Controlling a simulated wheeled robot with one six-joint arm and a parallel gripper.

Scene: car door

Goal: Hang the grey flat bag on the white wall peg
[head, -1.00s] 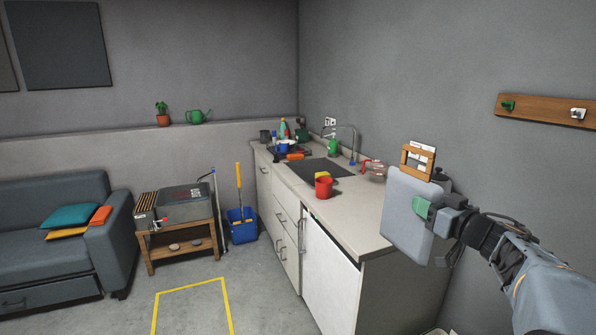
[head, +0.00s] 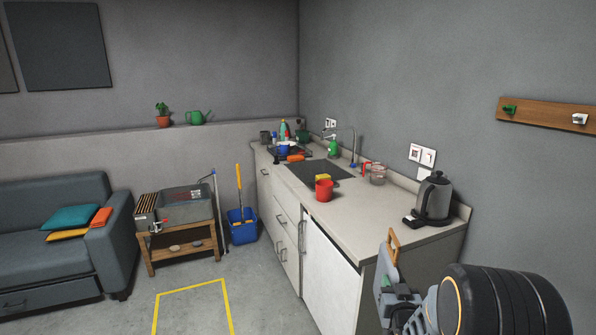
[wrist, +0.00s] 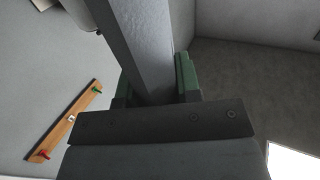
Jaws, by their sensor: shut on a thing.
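The grey flat bag (head: 387,268) has a tan handle on top and is seen nearly edge-on low in the head view, in front of the counter's end. My gripper (head: 384,294) is shut on it; my arm hides part of both. In the wrist view the bag (wrist: 140,45) stands between the green fingers of my gripper (wrist: 152,85). The white wall peg (head: 579,118) is on a wooden rail (head: 545,113) at the far right, above and apart from the bag. The wrist view also shows the white peg (wrist: 70,118), empty, at the rail's middle.
A green peg (head: 508,109) is left of the white one; a red peg (wrist: 40,156) shows in the wrist view. A kettle (head: 434,198) and red cup (head: 324,188) stand on the counter (head: 385,215). The wall below the rail is bare.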

